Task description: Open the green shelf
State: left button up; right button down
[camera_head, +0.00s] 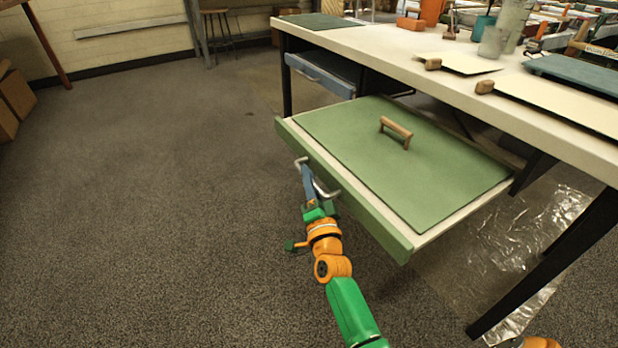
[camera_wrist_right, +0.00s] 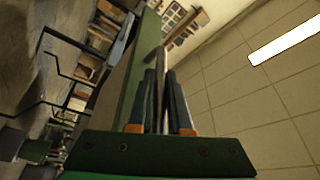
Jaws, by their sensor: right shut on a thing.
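The green shelf (camera_head: 352,184) is pulled out from under the white table, its green front toward me. On its front is a metal handle (camera_head: 326,189). My right gripper (camera_head: 309,186) is shut on this handle, its arm coming up from the bottom of the head view. In the right wrist view, the fingers (camera_wrist_right: 160,102) close on the handle bar beside the green shelf front (camera_wrist_right: 134,72). My left gripper is not in view.
A green board (camera_head: 340,145) with a wooden handle (camera_head: 396,132) lies on the shelf. A blue drawer (camera_head: 320,75) sits farther back under the white table (camera_head: 400,48), which carries boards and pots. Plastic sheeting (camera_head: 535,235) lies by the table leg.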

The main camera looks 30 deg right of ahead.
jog(key=c, duration=0.8)
grip_release()
jog(key=shift+c, duration=0.2)
jog(key=shift+s, duration=0.25)
pick_arm(q)
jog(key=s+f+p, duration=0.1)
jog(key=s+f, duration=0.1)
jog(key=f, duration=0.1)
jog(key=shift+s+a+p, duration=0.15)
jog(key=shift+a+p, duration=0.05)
jog(key=shift+p, duration=0.15)
pick_arm(e)
jog(key=v, duration=0.6)
jog(key=shift+s, duration=0.3)
jog(key=shift+a+f, duration=0.1)
